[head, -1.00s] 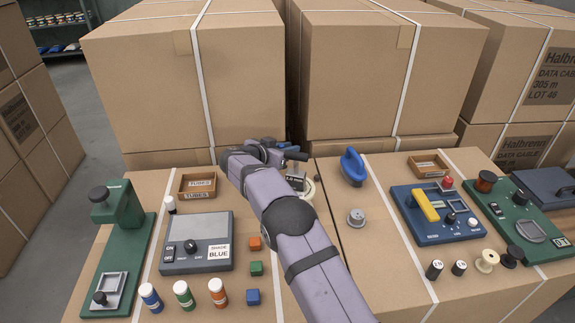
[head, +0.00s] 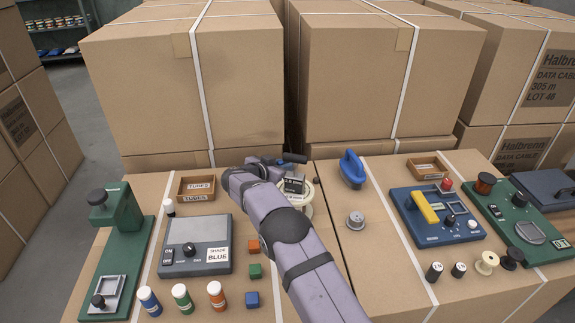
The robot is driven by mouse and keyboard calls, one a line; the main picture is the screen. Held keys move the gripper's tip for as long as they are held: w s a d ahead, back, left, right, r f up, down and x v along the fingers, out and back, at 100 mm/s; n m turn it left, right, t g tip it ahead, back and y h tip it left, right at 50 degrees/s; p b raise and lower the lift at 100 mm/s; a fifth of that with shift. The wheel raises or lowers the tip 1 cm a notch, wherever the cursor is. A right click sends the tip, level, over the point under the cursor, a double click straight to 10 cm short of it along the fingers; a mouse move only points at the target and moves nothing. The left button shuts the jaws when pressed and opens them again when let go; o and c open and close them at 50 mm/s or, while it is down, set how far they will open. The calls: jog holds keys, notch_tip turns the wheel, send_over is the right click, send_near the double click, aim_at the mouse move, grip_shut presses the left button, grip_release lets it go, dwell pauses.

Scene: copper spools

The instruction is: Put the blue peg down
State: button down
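My gripper (head: 262,168) is at the back middle of the boxes' top, to the left of a pale spool-like object. It is seen from behind, and its fingertips are largely hidden by its own body. A small blue patch (head: 268,160) shows at its far side, with a dark rounded piece (head: 294,157) sticking out to the right. I cannot tell whether the blue patch is the blue peg, or whether the fingers are shut on it. No blue peg stands out clearly elsewhere.
A pale spool-like object (head: 306,208) with a grey block (head: 295,184) is partly behind my arm. A blue handled object (head: 352,168) and a grey spool (head: 355,219) stand to the right. A wooden tray (head: 196,188) is left. Tall cartons (head: 190,90) stand close behind.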

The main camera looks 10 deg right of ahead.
jog(key=shift+f, duration=0.1)
jog(key=c, duration=1.6)
grip_release()
jog(key=shift+c, duration=0.2)
jog(key=v, duration=1.2)
jog(key=shift+r, duration=0.2)
jog(key=shift+w, duration=0.1)
